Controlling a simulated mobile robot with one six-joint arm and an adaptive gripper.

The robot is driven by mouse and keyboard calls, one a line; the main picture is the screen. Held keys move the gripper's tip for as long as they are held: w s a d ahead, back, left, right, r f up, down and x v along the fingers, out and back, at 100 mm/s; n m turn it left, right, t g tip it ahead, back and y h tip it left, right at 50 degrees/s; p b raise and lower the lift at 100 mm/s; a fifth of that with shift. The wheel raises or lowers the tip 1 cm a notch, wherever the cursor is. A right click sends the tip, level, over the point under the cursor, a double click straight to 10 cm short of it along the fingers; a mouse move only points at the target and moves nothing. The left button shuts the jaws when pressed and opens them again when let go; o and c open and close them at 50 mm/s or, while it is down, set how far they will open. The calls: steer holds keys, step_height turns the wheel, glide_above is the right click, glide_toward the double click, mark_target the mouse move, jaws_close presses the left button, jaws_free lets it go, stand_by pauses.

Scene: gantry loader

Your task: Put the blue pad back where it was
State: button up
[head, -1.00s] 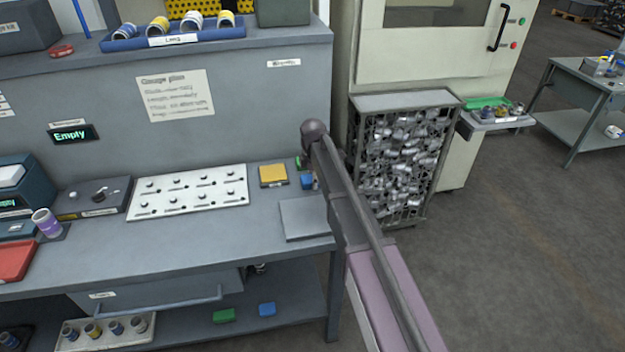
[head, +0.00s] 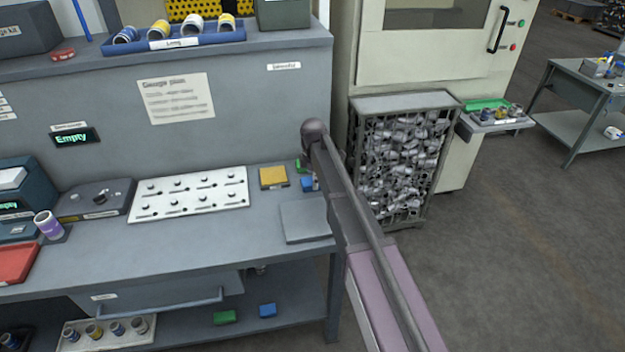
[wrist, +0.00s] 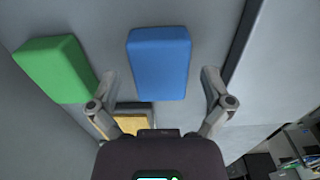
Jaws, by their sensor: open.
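A blue pad (head: 307,184) is at the right end of the bench top, next to my arm. In the wrist view the blue pad (wrist: 159,62) lies ahead of and between the spread fingers of my gripper (wrist: 160,85), with a gap on each side. My gripper is open and holds nothing. A green pad (wrist: 55,69) lies to the left of the blue one in the wrist view. A yellow pad (wrist: 131,123) shows partly behind the gripper body; it also shows in the head view (head: 273,176). My arm hides most of the gripper in the head view.
A flat grey square plate (head: 305,222) lies at the bench's front right. A white plate with several knobs (head: 188,194) is left of the yellow pad. A parts cage (head: 402,165) stands right of the bench.

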step_height(320, 180, up, 11)
steer(key=p, duration=1)
steer(key=shift+p, duration=0.4)
steer(key=shift+r, duration=0.1)
steer(key=shift+s+d, duration=0.1)
steer(key=shift+d, duration=0.05)
steer(key=s+d+m, duration=2.1)
steer(key=s+d, duration=0.1)
steer(key=s, duration=0.3)
steer(key=shift+s, duration=0.4)
